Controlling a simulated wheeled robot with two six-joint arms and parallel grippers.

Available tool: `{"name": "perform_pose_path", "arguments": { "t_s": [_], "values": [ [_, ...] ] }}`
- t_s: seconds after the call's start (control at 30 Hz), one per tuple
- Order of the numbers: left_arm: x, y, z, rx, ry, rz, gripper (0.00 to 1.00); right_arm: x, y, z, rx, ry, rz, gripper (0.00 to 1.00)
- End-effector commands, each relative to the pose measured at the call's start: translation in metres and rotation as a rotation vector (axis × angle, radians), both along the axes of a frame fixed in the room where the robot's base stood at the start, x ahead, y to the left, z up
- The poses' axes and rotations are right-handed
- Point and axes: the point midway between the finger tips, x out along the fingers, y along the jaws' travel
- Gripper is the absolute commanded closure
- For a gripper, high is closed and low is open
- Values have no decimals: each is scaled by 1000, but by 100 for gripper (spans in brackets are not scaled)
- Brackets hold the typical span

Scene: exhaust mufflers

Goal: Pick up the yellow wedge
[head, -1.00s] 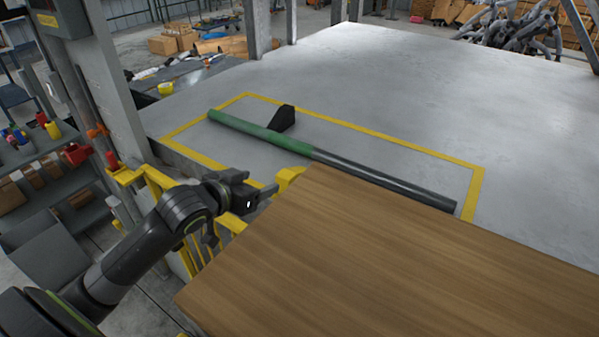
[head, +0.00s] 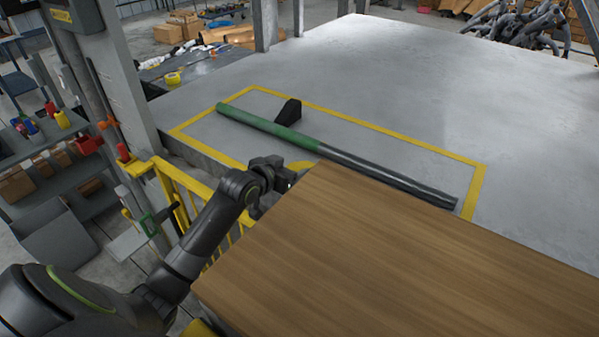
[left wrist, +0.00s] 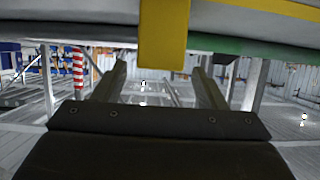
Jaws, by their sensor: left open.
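The yellow wedge (head: 300,166) sits at the near edge of the grey table, beside the green and black tube (head: 300,139). It is mostly hidden by my left gripper and the wooden board. In the left wrist view the yellow wedge (left wrist: 165,35) shows as a block at the top, in line with the gap between my fingers. My left gripper (head: 287,179) is at the table edge, close to the wedge. Its two fingers (left wrist: 158,68) are apart with nothing held between them. I cannot tell whether they touch the wedge. My right gripper is out of view.
A black wedge (head: 290,111) stands behind the tube. A yellow taped outline (head: 390,140) surrounds both on the grey table (head: 400,80). A wooden board (head: 380,260) fills the near right. Yellow railing (head: 187,205) stands left, near my arm. The table's far part is clear.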

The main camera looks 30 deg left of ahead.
Motion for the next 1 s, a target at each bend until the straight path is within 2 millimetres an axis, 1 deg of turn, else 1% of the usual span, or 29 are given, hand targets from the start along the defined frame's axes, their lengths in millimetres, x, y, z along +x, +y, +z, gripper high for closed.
{"name": "perform_pose_path", "arguments": {
  "t_s": [0.1, 0.3, 0.5, 0.87, 1.0],
  "values": [
    [7, -1, -1, -2, 0, 1, 35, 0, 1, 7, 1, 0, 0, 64],
    [26, -4, -10, -3, 2, 1, 35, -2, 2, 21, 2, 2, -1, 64],
    [42, -6, -19, -1, -1, 0, 35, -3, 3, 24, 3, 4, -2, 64],
    [46, -6, -22, 0, 0, 0, 35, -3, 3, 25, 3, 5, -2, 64],
    [45, -6, -22, 0, 0, 0, 53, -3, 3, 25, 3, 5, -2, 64]
  ]
}}
